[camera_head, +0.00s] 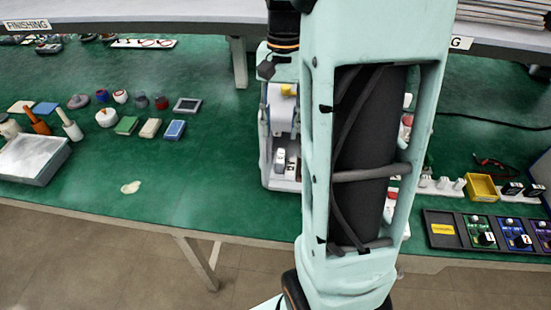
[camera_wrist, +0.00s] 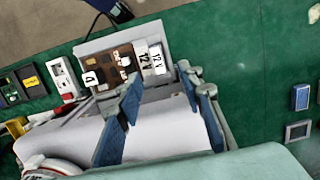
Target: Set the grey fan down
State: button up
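My gripper (camera_wrist: 160,76) shows in the wrist view with its two blue-padded fingers spread well apart. I see no part held between the pads. It hangs over a light grey and white unit (camera_wrist: 160,130), with a brown panel and 12 V blocks beyond the fingertips. In the head view this unit (camera_head: 268,178) is mostly hidden behind my arm, and the fingers are not clear there. I cannot make out a grey fan for certain in either view. A grey round part with a small knob (camera_head: 80,101) lies on the green table at the left; I cannot tell what it is.
A white tray (camera_head: 14,168) stands at the left, near brushes, small pots and coloured blocks. A yellow bin (camera_head: 481,187) and a dark holder (camera_head: 443,242) with coloured modules are at the right. The green table (camera_head: 215,190) is clear left of the unit.

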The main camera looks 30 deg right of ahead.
aim_at(281, 156)
jog(key=f, duration=0.3)
jog(key=s+f, duration=0.1)
jog(key=f, duration=0.5)
jog(key=shift+s+a+f+p, duration=0.15)
jog(key=shift+a+f+p, duration=0.1)
jog(key=shift+p, duration=0.15)
jog(key=shift+c, duration=0.2)
jog(key=shift+r, duration=0.1)
grip_shut()
